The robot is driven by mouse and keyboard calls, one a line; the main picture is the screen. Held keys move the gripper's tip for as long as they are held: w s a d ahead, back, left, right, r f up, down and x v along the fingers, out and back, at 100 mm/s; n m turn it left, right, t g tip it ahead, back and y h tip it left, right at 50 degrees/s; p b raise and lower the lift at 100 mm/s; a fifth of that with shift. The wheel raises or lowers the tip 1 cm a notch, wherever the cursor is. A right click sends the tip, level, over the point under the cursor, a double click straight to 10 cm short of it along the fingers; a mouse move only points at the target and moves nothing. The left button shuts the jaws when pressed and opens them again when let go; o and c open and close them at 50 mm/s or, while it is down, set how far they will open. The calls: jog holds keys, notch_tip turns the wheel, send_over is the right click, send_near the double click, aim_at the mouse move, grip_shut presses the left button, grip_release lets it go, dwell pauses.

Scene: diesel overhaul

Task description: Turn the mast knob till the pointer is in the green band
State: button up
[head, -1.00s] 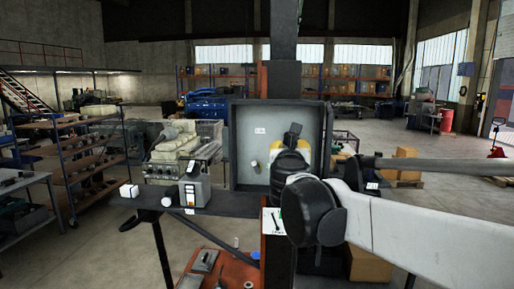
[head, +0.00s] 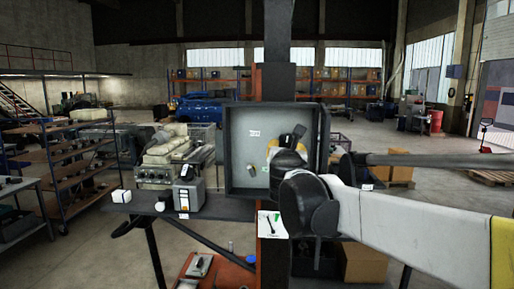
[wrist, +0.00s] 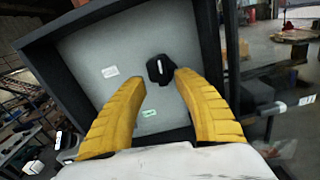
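A black knob (wrist: 160,68) with a white line across its face sits on the back panel of an open grey box (wrist: 75,50). The box (head: 228,150) also shows in the head view, fixed to the dark mast (head: 279,35). My gripper (wrist: 158,79) is open; its two yellow fingers point at the panel, with their tips just below and to either side of the knob. I cannot tell whether they touch it. In the head view my gripper (head: 290,140) covers part of the box's right side.
The panel carries a white label (wrist: 109,72) and a small green label (wrist: 149,113). A bench (head: 145,208) with a grey device (head: 188,190) is at left, and shelves (head: 75,165) stand beyond.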

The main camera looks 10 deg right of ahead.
jog(key=shift+s, duration=0.1)
jog(key=shift+x, duration=0.85)
jog(key=shift+w+r, duration=0.1)
jog(key=shift+w, duration=0.35)
jog(key=shift+c, duration=0.4)
grip_shut()
jog(key=shift+r, duration=0.1)
jog(key=n, duration=0.4)
jog(key=shift+d+b, duration=0.1)
jog(key=shift+b, duration=0.2)
jog(key=shift+n, duration=0.4)
